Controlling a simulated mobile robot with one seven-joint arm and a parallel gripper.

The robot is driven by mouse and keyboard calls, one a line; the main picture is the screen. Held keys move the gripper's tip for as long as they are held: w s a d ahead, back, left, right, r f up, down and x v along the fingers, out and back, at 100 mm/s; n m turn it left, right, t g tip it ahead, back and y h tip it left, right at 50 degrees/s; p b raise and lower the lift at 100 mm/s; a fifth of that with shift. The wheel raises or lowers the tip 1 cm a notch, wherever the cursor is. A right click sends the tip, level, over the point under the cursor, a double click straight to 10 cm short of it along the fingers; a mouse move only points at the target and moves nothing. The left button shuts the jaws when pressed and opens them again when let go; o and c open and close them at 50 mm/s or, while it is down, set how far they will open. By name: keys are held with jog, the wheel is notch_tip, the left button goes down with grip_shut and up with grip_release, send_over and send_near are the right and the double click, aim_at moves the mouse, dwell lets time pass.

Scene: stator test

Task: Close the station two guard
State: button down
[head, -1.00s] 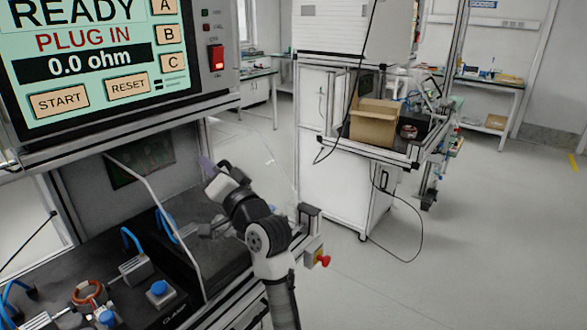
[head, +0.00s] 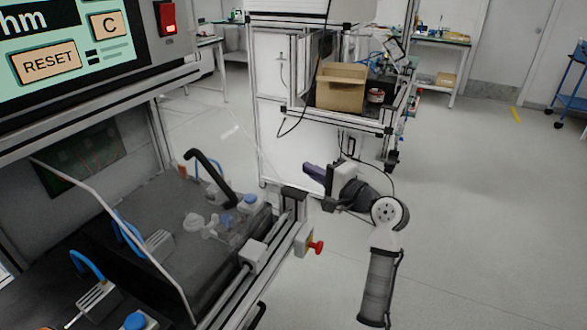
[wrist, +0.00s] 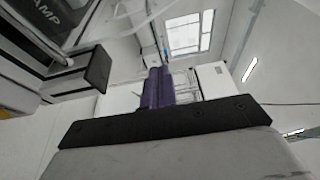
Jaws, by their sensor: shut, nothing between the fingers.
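The near bench holds a dark work bay. A black bar (head: 210,178), bent like a handle, slants over the bay's right part; it may belong to the station two guard, but I cannot tell. Any clear guard sheet is hard to make out. A clear panel with a pale edge (head: 118,235) stands at the bay's left. My gripper (head: 313,176) is off the bench's right end, above the floor, clear of the black bar. Its purple fingers lie together in the wrist view (wrist: 158,86), shut and empty.
A red stop button (head: 316,247) sticks out at the bench's right corner. White fittings (head: 196,222) and a blue button (head: 250,199) sit in the bay. A cart behind carries a cardboard box (head: 341,90). Floor to the right is free.

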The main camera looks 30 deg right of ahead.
jog(key=p, duration=0.3)
send_over(280, 194)
jog(key=w+d, duration=0.4)
jog(key=s+a, duration=0.1)
jog(key=s+a+p, duration=0.1)
jog(key=shift+s+a+r, duration=0.15)
jog(key=shift+s+a, duration=0.05)
jog(key=shift+a, duration=0.15)
jog(key=shift+s+a+p, duration=0.25)
jog(key=shift+a+p, duration=0.1)
